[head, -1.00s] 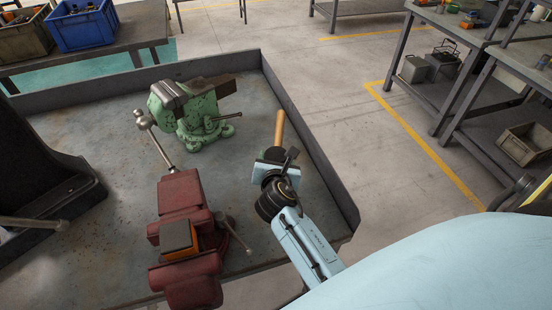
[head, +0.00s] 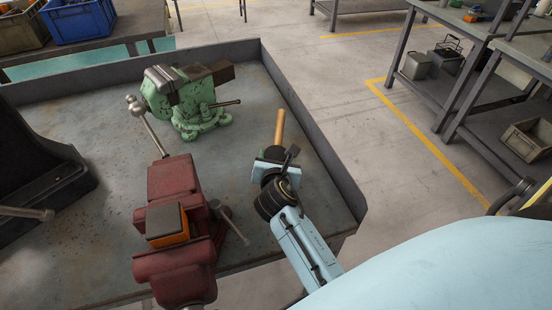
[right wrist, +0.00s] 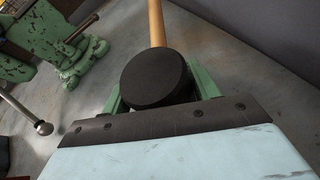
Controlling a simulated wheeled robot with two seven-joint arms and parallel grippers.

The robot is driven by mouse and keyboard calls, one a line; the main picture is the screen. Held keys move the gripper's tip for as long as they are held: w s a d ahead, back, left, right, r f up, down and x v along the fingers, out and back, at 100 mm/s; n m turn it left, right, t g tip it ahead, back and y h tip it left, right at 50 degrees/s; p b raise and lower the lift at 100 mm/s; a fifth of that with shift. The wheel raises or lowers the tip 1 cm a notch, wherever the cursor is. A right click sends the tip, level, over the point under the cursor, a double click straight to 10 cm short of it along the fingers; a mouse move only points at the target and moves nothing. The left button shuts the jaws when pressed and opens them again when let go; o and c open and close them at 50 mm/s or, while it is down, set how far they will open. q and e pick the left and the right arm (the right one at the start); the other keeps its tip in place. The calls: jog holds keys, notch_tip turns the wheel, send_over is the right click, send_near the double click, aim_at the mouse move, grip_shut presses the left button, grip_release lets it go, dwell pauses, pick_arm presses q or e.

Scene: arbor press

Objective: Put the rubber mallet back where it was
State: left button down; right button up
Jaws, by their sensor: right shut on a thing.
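The rubber mallet shows its wooden handle (head: 279,127) in the head view, pointing away from me. In the right wrist view its round black rubber head (right wrist: 157,80) sits between the green finger pads, with the handle (right wrist: 156,22) running up the picture. My right gripper (head: 272,160) is shut on the mallet, over the right part of the grey bench tray. In the head view the gripper hides most of the mallet's head. I cannot tell whether the mallet touches the tray surface. My left gripper is not in view.
A green vise (head: 190,105) stands beyond and left of the mallet. A red vise (head: 175,220) with an orange and dark block (head: 167,226) on it is nearer, left of my gripper. A dark press base (head: 45,165) is at far left. The tray's raised rim (head: 325,145) runs along the right.

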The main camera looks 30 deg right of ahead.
jog(key=shift+f+b, duration=0.35)
jog(key=shift+f, duration=0.25)
jog(key=o, duration=1.3)
jog(key=shift+o, duration=0.8)
jog(key=shift+f, duration=0.1)
jog(key=p+v, duration=0.1)
jog(key=v, duration=1.2)
jog(key=shift+p, duration=0.3)
